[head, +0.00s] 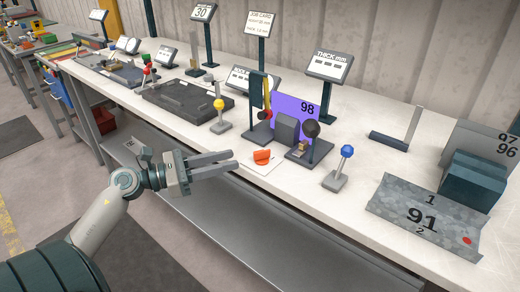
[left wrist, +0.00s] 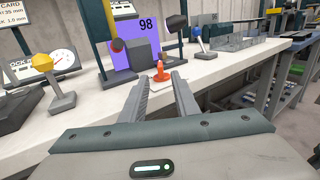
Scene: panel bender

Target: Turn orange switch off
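The orange switch (head: 262,157) sits on a small white plate (head: 260,168) near the front edge of the workbench. It also shows in the left wrist view (left wrist: 161,72), just beyond the fingertips. My left gripper (head: 233,160) is open and empty, with its two fingers pointing at the switch from the left. In the left wrist view the fingers (left wrist: 160,80) are apart, one on either side of the switch's line, and do not appear to touch it. My right gripper is not in view.
Behind the switch stands the bender with a purple panel marked 98 (head: 283,105). A yellow-knobbed lever (head: 219,104) is to its left and a blue-knobbed lever (head: 347,151) to its right. A grey sheet marked 91 (head: 400,212) lies at the right.

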